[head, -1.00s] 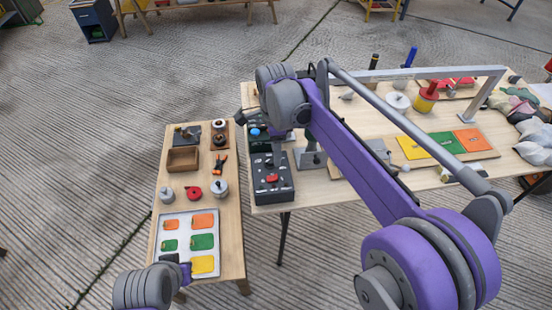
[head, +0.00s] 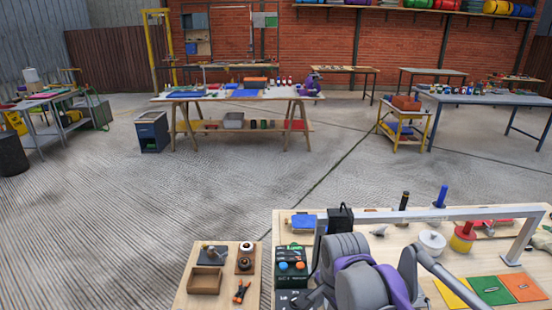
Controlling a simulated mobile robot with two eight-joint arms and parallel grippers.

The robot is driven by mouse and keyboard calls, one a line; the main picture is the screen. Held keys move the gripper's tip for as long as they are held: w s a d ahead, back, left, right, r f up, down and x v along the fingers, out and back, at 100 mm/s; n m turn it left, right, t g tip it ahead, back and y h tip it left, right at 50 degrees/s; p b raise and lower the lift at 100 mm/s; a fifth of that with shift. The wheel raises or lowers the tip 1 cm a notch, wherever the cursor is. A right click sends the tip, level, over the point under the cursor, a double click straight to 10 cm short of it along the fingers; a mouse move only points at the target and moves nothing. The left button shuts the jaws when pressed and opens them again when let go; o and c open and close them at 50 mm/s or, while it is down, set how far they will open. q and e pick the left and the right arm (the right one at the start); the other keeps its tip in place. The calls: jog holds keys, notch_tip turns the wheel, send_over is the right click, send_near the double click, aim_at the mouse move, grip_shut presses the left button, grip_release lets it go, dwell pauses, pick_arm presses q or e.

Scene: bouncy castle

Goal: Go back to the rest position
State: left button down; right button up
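One arm of mine, purple and grey, shows at the bottom of the head view and reaches over the near edge of the right-hand workbench (head: 420,287). I take it as my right arm. My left arm and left gripper are out of view.
A grey metal frame (head: 430,214) spans the workbench. Behind lies open concrete floor (head: 150,210), with a long trestle table (head: 237,97) and a blue cabinet (head: 152,132).

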jog(key=s+d+f+n+t+p, duration=0.1)
jog(key=s+d+f+n+t, duration=0.1)
jog(key=s+n, duration=0.4)
jog(key=s+d+f+n+t+p, duration=0.1)
jog(key=s+d+n, duration=0.3)
jog(key=s, duration=0.6)
jog(key=shift+s+f+n+t+p, duration=0.2)
jog(key=shift+f+n+t+p, duration=0.2)
jog(key=shift+f+n+p, duration=0.55)
jog(key=shift+r+b, duration=0.15)
jog(key=shift+b, duration=0.15)
